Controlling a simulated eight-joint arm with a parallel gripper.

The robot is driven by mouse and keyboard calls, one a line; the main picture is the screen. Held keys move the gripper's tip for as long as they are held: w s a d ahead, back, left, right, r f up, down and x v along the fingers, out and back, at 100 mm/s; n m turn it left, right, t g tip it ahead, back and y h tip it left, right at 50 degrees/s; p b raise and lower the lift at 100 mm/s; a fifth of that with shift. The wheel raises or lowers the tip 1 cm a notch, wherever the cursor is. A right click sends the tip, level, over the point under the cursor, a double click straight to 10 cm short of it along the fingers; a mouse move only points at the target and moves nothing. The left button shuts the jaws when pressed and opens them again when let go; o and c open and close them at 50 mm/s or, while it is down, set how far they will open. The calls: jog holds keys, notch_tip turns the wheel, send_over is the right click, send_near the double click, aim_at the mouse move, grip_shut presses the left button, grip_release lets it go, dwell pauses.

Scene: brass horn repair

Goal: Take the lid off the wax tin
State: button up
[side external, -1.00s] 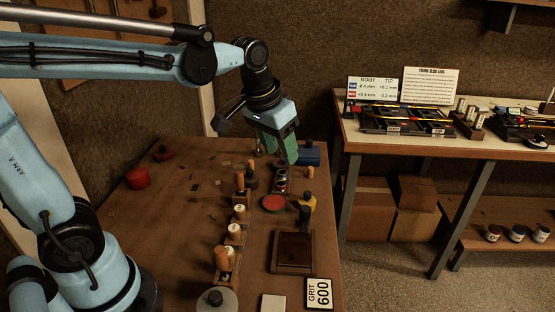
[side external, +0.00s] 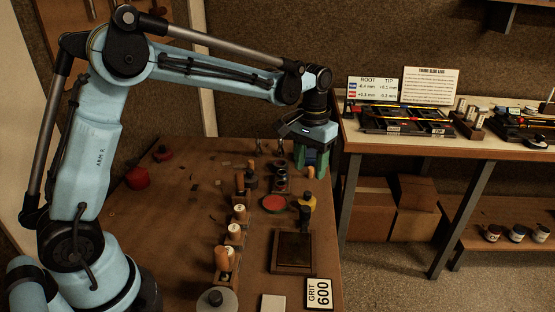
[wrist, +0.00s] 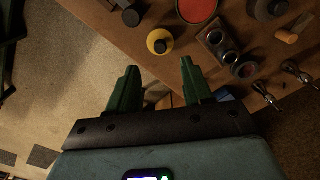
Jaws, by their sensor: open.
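A low round tin with a flat red top and paler rim (side external: 274,202) sits mid-table toward the right; it also shows at the top of the wrist view (wrist: 198,8). It looks like the wax tin, but I see no label and cannot tell whether the red is a lid or contents. My gripper (side external: 312,168) is over the table's far right edge, beyond the tin and to its right. Its green fingers are apart and empty in the wrist view (wrist: 160,66). A yellow piece with a black knob (wrist: 160,41) lies ahead of the fingertips.
A block with metal rings (wrist: 220,45) stands near the red tin. A row of cork-topped wooden holders (side external: 234,232) runs along the table's middle. The table's left part is mostly clear.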

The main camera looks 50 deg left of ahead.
aim_at(308, 193)
jog(key=shift+f, duration=3.8)
jog(key=shift+c, duration=0.3)
grip_shut()
